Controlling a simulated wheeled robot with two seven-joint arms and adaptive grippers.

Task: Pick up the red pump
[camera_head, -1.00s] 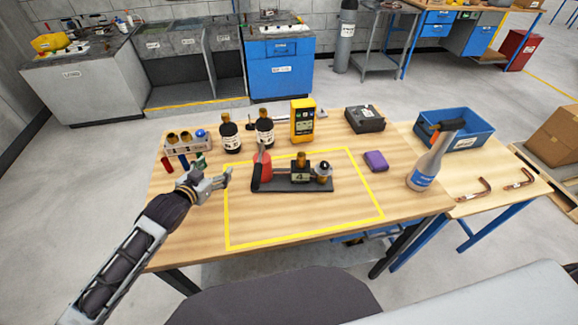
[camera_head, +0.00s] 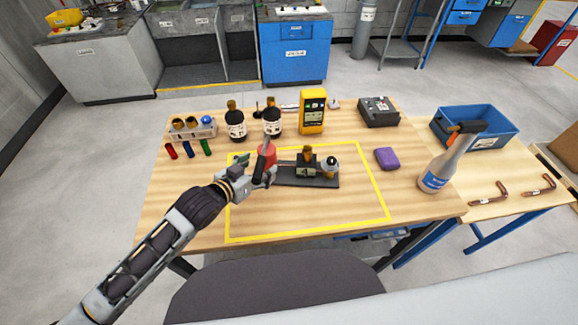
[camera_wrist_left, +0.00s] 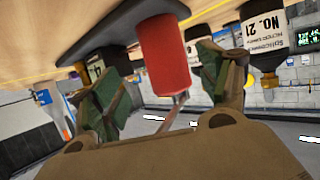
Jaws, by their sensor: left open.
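The red pump (camera_head: 269,157) has a red cylinder on a dark base plate (camera_head: 312,182) with a small black gauge block, inside the yellow outline on the wooden table. My left gripper (camera_head: 252,172) is at the pump's left end, by the red cylinder, and partly hides it. In the left wrist view the red cylinder (camera_wrist_left: 162,55) stands between the two spread green-padded fingers (camera_wrist_left: 165,85). The fingers are open, and I cannot tell whether either touches it. My right gripper is in neither view.
Two dark bottles (camera_head: 236,125) and a yellow meter (camera_head: 313,112) stand behind the pump. A purple block (camera_head: 387,158) and a spray bottle (camera_head: 440,165) are to the right. A rack (camera_head: 192,128) is at the back left. The front of the outlined area is clear.

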